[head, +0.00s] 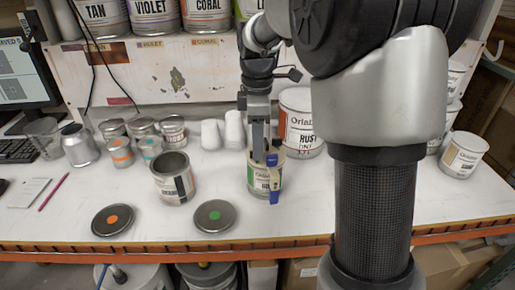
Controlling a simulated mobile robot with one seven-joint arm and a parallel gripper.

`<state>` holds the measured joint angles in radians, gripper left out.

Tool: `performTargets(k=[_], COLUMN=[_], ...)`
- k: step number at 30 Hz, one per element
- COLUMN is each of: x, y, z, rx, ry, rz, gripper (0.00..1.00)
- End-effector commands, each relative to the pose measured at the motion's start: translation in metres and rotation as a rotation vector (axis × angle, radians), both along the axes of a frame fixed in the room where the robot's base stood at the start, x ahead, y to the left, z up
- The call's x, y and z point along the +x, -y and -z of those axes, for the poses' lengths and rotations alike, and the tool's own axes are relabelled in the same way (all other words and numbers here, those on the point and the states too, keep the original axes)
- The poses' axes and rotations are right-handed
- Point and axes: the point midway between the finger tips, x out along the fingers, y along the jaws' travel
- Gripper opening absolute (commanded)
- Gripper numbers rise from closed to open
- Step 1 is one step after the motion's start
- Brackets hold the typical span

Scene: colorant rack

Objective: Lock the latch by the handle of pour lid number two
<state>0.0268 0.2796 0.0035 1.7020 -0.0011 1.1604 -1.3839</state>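A small can with a green label (260,179) stands upright on the bench near the front middle. A pour lid with blue and pale yellow parts (273,168) sits at its top; a blue piece hangs down the can's front right side. No number is readable on the lid. My gripper (264,150) points down at the top of this can, at or very close to the lid. The fingers overlap the lid in the head view, so I cannot tell whether they are open, shut or touching it. The latch cannot be made out.
An open grey can (174,179) stands to the left. Flat lids with an orange dot (113,219) and a green dot (214,216) lie near the front edge. A large RUST can (300,122) stands behind right. Small cans (144,130) crowd the back left.

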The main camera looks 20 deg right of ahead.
Motion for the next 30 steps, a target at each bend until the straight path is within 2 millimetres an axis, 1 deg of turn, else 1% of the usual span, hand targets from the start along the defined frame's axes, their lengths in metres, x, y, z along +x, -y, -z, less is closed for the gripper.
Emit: performTargets(k=[1,4,12,14,15,17,30], x=[-0.0002,-0.0005,-0.0002,-0.0002,-0.0002,-0.0002,-0.0002], y=[-0.0001,-0.0002,0.0000,0.0000,0.0000,0.0001,0.0000], z=[0.0048,0.0091,0.0100,0.0099,0.0099,0.0098,0.0092], rx=[0.000,0.000,0.000,0.000,0.000,0.000,0.000], ry=[-0.001,-0.001,0.000,0.000,0.000,0.000,0.001], rz=[0.000,0.000,0.000,0.000,0.000,0.000,0.035], gripper=[0.26,0.26,0.26,0.17,0.11,0.00,0.00])
